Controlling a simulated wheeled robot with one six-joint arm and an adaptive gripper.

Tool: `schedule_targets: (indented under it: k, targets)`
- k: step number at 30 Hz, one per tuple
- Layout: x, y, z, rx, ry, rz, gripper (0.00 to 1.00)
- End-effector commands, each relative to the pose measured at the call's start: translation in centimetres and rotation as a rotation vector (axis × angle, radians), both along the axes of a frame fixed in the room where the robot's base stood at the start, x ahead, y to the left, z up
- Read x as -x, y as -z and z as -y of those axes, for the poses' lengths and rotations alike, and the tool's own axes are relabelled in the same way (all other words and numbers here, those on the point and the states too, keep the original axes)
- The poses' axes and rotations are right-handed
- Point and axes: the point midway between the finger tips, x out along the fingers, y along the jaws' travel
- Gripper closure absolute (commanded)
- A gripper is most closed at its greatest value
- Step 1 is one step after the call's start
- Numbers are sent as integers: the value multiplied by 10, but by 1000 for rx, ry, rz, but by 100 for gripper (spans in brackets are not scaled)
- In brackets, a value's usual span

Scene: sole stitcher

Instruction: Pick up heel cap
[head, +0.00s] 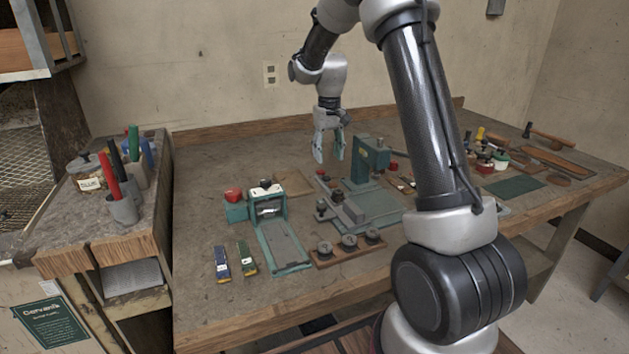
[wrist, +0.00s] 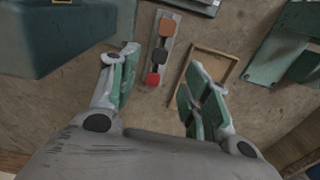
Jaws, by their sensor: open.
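My gripper (head: 329,158) is above the back middle of the workbench, pointing down, its green-padded fingers apart with nothing between them. In the wrist view my gripper (wrist: 162,72) frames a narrow grey strip (wrist: 154,83) lying on the bench below. The strip carries a brown piece (wrist: 167,27), a dark piece (wrist: 160,55) and a red piece (wrist: 153,79) in a row. The red piece shows nearest the fingers. I cannot tell for certain which piece is the heel cap. In the head view the strip is small and partly hidden.
A tall green press (head: 369,160) stands right of my gripper. A shallow wooden tray (wrist: 232,67) lies beside the strip. A green stitching fixture (head: 283,245) and a wooden rack (head: 322,261) with three dark round pieces are nearer the front.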

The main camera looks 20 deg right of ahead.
Motion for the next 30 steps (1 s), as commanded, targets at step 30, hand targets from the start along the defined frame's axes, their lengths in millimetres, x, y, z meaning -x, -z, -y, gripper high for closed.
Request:
schedule_targets:
  k: [30]
  targets:
    - [-5,86,3,0,1,-7,70]
